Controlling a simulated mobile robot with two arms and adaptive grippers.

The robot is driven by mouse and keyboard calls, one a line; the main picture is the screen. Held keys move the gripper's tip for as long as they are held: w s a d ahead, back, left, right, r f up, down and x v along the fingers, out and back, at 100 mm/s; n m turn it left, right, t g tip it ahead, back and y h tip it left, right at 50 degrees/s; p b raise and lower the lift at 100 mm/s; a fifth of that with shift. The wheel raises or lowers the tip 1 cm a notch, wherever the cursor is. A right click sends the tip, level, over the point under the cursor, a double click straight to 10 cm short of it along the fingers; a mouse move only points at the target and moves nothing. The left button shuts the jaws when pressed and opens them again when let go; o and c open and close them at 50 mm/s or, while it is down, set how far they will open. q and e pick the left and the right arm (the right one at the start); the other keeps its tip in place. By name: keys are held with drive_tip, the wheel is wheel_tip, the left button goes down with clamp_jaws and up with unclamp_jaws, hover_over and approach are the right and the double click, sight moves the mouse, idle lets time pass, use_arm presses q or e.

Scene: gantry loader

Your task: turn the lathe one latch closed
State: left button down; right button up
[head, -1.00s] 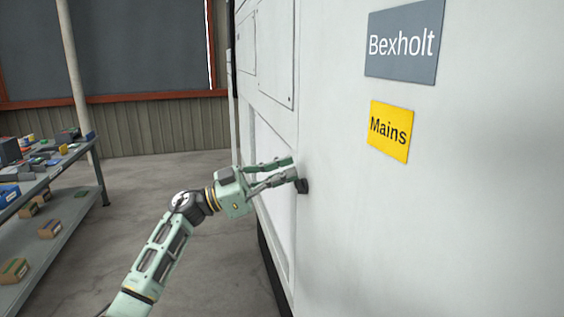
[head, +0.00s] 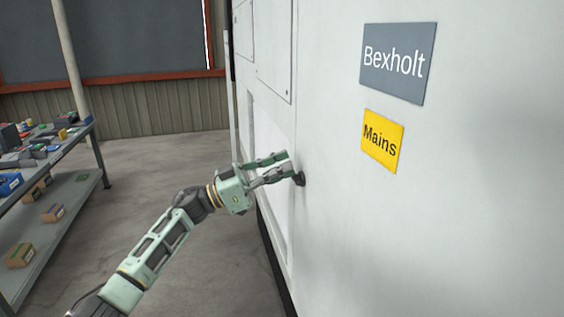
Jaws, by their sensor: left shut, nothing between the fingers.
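The lathe one latch seems to be the small dark knob (head: 300,179) on the pale machine's front, near a panel seam. It is small and partly covered by my fingers, so its turn angle cannot be told. My left gripper (head: 289,167) reaches in from the left, and its fingertips are right at the knob. Its fingers are shut with nothing between them. Whether a fingertip touches the knob is unclear. My right gripper is not in view.
The large pale machine wall (head: 480,190) fills the right side, with a grey "Bexholt" sign (head: 398,85) and a yellow "Mains" sign (head: 383,150). A metal shelf (head: 75,205) with boxes and parts stands at the left. The concrete floor between is clear.

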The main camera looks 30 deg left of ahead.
use_arm(q)
drive_tip(key=shift+f, duration=0.4)
drive_tip(key=shift+r+p, duration=0.35)
wheel_tip(320, 180, up, 4)
drive_tip(key=p, duration=0.4)
drive_tip(key=shift+w+r, duration=0.1)
drive_tip(key=shift+r, duration=0.1)
drive_tip(key=b+v, duration=0.5)
drive_tip(key=v, duration=0.5)
drive_tip(key=shift+s+f+b, duration=0.15)
drive_tip(key=shift+s+b, duration=0.1)
drive_tip(key=shift+b, duration=0.1)
